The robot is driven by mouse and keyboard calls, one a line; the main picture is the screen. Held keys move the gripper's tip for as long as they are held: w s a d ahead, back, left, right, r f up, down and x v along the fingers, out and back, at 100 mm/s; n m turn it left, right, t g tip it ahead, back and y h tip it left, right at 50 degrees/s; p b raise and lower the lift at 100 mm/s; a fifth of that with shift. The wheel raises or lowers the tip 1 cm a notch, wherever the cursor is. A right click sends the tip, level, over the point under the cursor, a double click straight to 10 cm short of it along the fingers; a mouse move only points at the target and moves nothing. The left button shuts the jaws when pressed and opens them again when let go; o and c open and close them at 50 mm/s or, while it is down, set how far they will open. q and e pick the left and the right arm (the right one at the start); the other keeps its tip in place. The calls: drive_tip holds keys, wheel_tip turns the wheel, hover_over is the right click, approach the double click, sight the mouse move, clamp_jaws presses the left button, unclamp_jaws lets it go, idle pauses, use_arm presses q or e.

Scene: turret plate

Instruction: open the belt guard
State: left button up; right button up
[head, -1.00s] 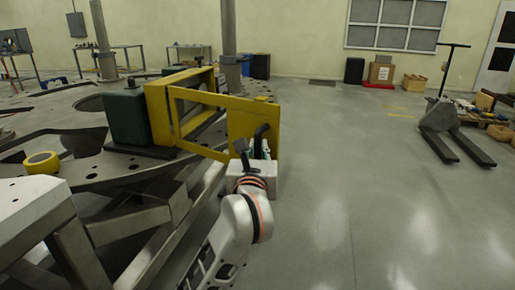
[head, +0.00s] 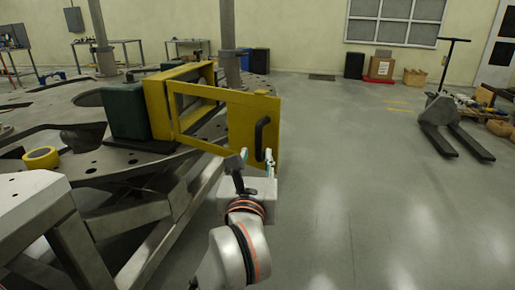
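The yellow belt guard (head: 158,107) is a box-like frame on the turret plate beside a dark green block. Its yellow door (head: 240,123), with a large window opening, stands swung out to the right, past the plate's edge. A black bar handle (head: 261,139) sits near the door's free end. My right gripper is not in view.
The turret plate (head: 90,172) has holes, a yellow tape roll (head: 41,158) and a dark green block (head: 127,110). Steel posts rise behind. A pallet jack (head: 440,112) stands at the right. The floor right of the door is clear.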

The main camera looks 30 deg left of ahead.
use_arm(q)
drive_tip(key=v, duration=0.4)
idle(0.4)
